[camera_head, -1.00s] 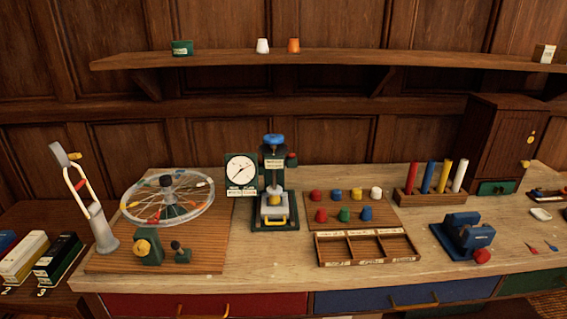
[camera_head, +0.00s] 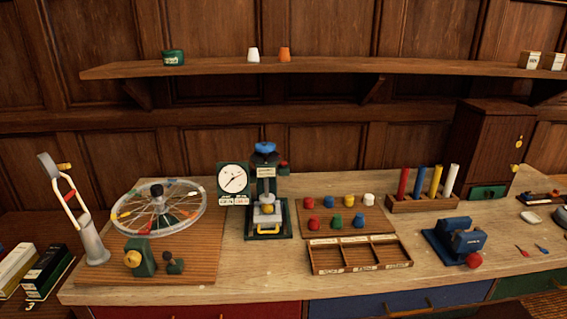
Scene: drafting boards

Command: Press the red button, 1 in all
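A red knob (camera_head: 284,168) shows at the upper right of the green press (camera_head: 266,186). A red ball-shaped end (camera_head: 474,260) sits at the front of a blue device (camera_head: 456,238). I cannot tell which of these red parts is the button. Neither of my grippers is in view.
A spoked wheel (camera_head: 159,206) on a wooden base stands at the left. A three-part tray (camera_head: 360,268) lies in front of the cap board. A rack of coloured rods (camera_head: 424,202) and a brown cabinet (camera_head: 489,145) stand at the right. A shelf (camera_head: 330,64) runs above.

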